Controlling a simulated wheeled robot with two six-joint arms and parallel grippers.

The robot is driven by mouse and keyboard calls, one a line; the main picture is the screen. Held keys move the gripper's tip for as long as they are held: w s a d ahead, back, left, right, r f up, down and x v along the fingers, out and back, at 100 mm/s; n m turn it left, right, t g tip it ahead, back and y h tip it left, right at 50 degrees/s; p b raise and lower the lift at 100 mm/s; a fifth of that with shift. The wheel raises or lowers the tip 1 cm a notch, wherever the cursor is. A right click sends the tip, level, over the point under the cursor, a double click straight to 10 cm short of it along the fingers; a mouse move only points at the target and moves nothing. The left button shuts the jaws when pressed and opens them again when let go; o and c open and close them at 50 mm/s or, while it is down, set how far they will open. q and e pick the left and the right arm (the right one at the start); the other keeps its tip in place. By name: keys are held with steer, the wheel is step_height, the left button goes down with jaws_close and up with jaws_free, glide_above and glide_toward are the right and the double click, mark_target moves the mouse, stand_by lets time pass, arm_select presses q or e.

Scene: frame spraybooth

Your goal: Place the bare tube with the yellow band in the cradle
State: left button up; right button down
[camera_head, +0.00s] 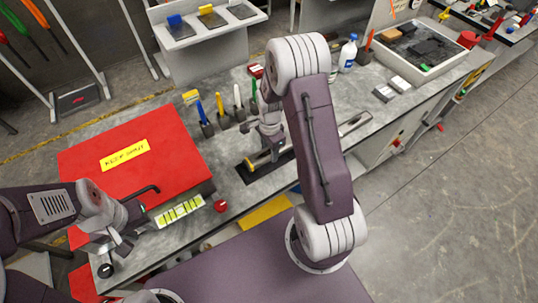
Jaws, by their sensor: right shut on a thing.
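The bare tube with the yellow band (249,163) shows as a short, light length with a yellow end, lying roughly level. My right gripper (270,152) is shut on it from above, and its fingers hide the tube's middle. A dark, flat cradle base (257,176) lies on the bench directly under the tube. I cannot tell whether the tube touches the cradle or hangs just above it. My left gripper (110,243) is at the lower left, over the bench's near-left corner, away from the tube. Its fingers look apart and empty.
A red box (175,170) with a yellow label fills the bench's left. Blue (202,112), yellow, white and green upright pieces stand behind the cradle. A yellow-green strip (180,211) and red knob (220,206) lie in front. A grey tray (445,60) is at the far right.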

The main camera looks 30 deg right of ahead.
mark_target(269, 155)
steer(key=shift+w, duration=0.25)
step_height(269, 155, down, 4)
steer(key=b, duration=0.3)
steer(key=shift+s+b, duration=0.1)
steer(key=shift+b, duration=0.3)
steer(key=shift+r+p, duration=0.25)
steer(key=shift+p, duration=0.05)
steer(key=c, duration=0.7)
jaws_free()
steer(key=shift+f, duration=0.15)
